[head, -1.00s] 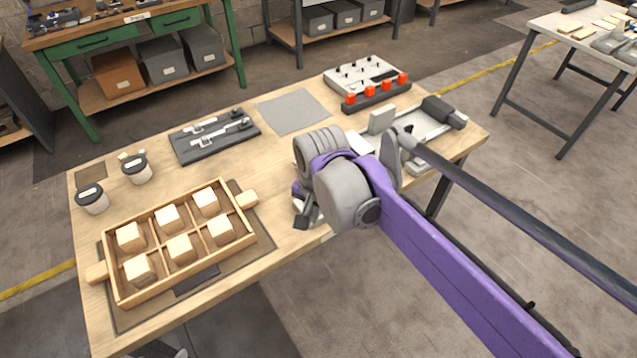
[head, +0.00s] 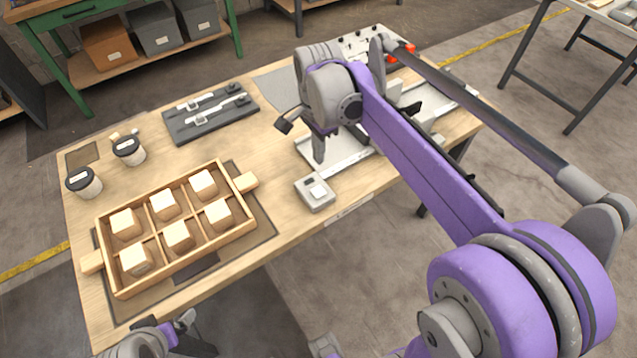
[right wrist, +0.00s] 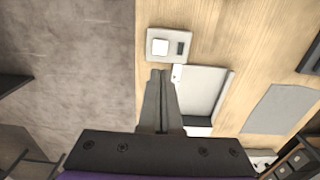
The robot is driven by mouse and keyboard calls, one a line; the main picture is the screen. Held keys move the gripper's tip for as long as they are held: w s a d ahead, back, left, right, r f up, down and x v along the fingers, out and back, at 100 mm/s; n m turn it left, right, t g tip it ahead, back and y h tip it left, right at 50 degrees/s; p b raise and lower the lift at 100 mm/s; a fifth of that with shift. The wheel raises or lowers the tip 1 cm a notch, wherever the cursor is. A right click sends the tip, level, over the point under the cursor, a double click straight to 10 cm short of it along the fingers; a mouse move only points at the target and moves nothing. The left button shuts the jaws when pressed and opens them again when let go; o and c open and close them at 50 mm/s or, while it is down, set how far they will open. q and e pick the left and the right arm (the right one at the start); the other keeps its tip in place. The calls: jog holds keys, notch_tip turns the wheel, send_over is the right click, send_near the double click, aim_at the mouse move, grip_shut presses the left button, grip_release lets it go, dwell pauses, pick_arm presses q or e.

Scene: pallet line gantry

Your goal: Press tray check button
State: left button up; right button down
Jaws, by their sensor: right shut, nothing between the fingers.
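A small grey button box (head: 315,194) with a pale square button (head: 318,190) sits near the table's front edge, right of the wooden tray. The wooden tray (head: 200,252) holds several pale blocks in its compartments. My right gripper (head: 318,158) is shut and empty, pointing down just behind the box in the head view. In the right wrist view its fingertips (right wrist: 160,76) end just short of the box (right wrist: 181,58), and the button (right wrist: 160,46) shows clear of them. My left gripper (head: 183,330) is partly in view at the bottom left; its jaws are unclear.
A white tray (head: 345,158) lies behind the button box, partly hidden by my right arm. A dark tool holder (head: 212,118) and two lidded cups (head: 84,182) stand farther left. The tabletop between tool holder and button box is clear.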

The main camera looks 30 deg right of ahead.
aim_at(318, 192)
pick_arm(q)
jog(key=shift+s+f+b, duration=0.1)
jog(key=shift+f+b, duration=0.3)
jog(key=shift+f, duration=0.1)
pick_arm(e)
notch_tip(318, 192, down, 13)
jog(key=shift+r, duration=0.15)
pick_arm(q)
jog(key=shift+f, duration=0.1)
